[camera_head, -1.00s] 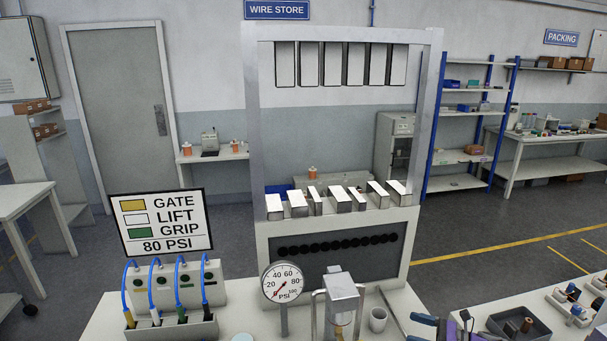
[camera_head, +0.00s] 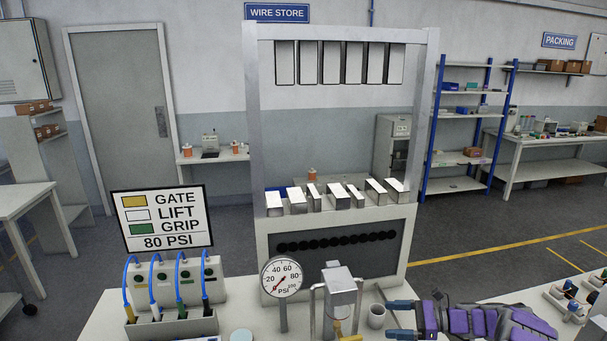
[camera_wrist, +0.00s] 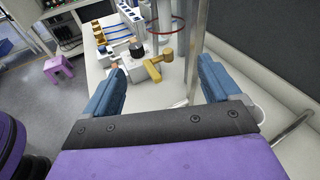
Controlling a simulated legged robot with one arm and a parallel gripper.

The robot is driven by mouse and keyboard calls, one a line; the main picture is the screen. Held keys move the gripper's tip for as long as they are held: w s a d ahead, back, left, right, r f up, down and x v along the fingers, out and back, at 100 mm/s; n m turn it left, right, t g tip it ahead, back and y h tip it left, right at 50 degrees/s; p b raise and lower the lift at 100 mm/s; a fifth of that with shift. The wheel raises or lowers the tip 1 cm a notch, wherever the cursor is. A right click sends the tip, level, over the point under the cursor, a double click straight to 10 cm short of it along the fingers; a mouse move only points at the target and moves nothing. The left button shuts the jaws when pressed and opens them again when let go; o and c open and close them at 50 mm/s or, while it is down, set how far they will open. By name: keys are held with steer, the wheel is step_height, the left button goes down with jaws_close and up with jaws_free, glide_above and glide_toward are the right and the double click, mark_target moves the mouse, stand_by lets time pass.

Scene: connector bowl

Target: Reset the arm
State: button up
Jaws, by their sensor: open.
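My gripper (camera_head: 400,318) is at the lower right of the head view, with my purple arm stretching right from it. Its blue fingers lie beside the white cup (camera_head: 376,316) on the bench. In the wrist view my gripper (camera_wrist: 160,85) is open, with its two blue fingers wide apart and nothing held between them. A brass valve fitting (camera_wrist: 158,66) with a dark knob shows beyond the fingers, near a clear upright post.
A pressure gauge (camera_head: 282,277) and a metal block on a stand (camera_head: 340,284) are left of my gripper. The tall metal frame (camera_head: 429,130) stands behind. A sign (camera_head: 162,218) and hoses plugged into a rack (camera_head: 192,326) are at the left.

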steer(key=s+a+r+n+g+h+b, duration=0.25)
steer(key=s+a+r+n, duration=0.25)
steer(key=s+a, duration=0.4)
steer(key=s+a+r+n+g+h+b, duration=0.1)
steer(key=s+a+r+n+g+h, duration=0.35)
steer(key=s+a, duration=0.45)
steer(key=s+d+f+n+h+b, duration=0.1)
steer(key=s+d+n+h, duration=0.1)
steer(key=s, duration=0.7)
steer(key=s+d+f+n+t+h+b, duration=0.1)
steer(key=s+n, duration=0.4)
steer(key=s, duration=0.5)
steer(key=s+d+f+n+h+b, duration=0.1)
steer(key=s+h, duration=0.4)
steer(key=s, duration=0.5)
steer(key=shift+d+f+n+b, duration=0.15)
steer(key=shift+d+n+b, duration=0.75)
steer(key=shift+n, duration=0.35)
steer(key=shift+w+d, duration=0.1)
steer(key=shift+c, duration=0.3)
